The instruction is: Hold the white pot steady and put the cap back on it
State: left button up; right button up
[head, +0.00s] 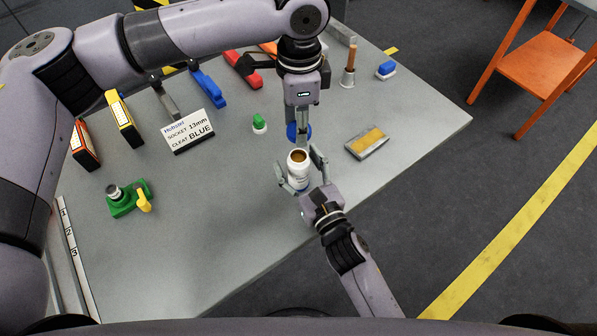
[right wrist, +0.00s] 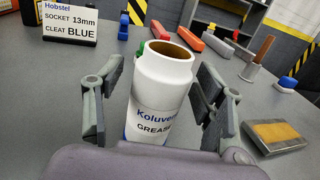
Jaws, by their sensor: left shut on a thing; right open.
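The white pot (head: 299,178) stands upright and uncapped near the table's front edge. Its open mouth shows brown contents, and it also shows in the right wrist view (right wrist: 160,90) with its grease label. My right gripper (head: 298,164) is open, with one finger on each side of the pot; in the right wrist view gaps show between the fingers and the pot. My left gripper (head: 298,125) points down and is shut on the blue cap (head: 292,132). In the head view the cap appears just beyond the pot's mouth. The fingers partly cover it, and its exact height is unclear.
On the grey table (head: 215,230), a small green-topped item (head: 259,124) stands left of the cap, and a yellow-topped grey block (head: 367,142) lies to the right. A sign (head: 189,131) and a green fixture (head: 128,200) are farther left. The front-left table area is clear.

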jog(key=shift+c, duration=0.4)
grip_shut()
dwell(0.5)
